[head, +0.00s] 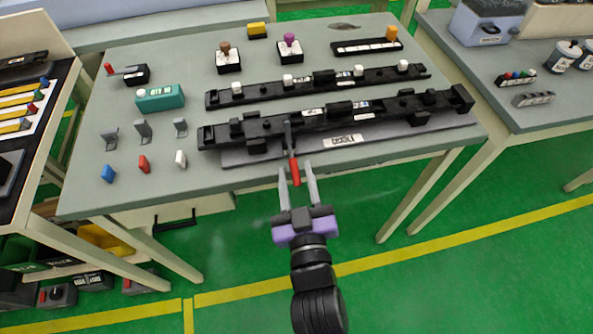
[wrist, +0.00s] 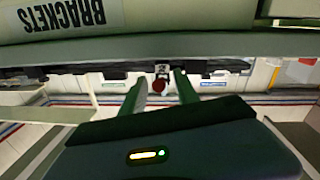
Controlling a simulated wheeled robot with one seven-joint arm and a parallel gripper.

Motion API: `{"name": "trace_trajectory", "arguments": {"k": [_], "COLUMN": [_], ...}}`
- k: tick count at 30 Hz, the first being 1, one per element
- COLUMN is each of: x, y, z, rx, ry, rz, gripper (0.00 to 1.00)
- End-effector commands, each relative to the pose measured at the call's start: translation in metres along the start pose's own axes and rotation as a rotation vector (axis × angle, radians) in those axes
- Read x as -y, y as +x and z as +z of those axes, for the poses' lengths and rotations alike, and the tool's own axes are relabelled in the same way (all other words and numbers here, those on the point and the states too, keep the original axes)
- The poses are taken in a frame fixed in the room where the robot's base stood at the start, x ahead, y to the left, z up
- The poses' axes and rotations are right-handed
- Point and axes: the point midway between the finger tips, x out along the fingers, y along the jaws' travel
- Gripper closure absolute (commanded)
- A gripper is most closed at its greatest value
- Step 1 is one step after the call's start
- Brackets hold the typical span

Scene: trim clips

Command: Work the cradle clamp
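The cradle (head: 232,158) is a grey base at the table's front edge, with a white label (head: 344,140). A long black trim strip (head: 270,127) lies along it. The clamp lever has a dark arm and a red handle (head: 294,172) that points toward me over the front edge. My gripper (head: 296,171) is open, with its two fingers apart on either side of the red handle. In the wrist view the handle's round red end (wrist: 159,86) shows between the fingertips, with no clear contact.
A second black strip (head: 300,88) with white pieces lies behind the cradle. A teal box (head: 160,98), grey clips (head: 143,130) and blue, red and white pieces (head: 144,164) are at left. Two joystick boxes (head: 228,61) stand farther back. The floor in front is clear.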

Motion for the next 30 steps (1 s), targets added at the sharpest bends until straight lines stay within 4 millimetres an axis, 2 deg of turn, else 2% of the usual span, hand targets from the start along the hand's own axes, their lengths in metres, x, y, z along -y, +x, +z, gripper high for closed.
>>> {"name": "trace_trajectory", "arguments": {"k": [3, 11, 17, 18, 30], "x": [-0.0006, 0.0, -0.0001, -0.0001, 0.0], "y": [0.0062, 0.0072, 0.0071, 0.007, 0.0069], "z": [0.0007, 0.0006, 0.0005, 0.0005, 0.0004], "rx": [0.002, 0.001, 0.001, 0.001, 0.001], "ry": [-0.001, 0.0, 0.0, 0.0, 0.0], "rz": [0.001, -0.001, 0.0, 0.0, 0.0], "gripper": [0.63, 0.63, 0.98, 1.0, 1.0]}}
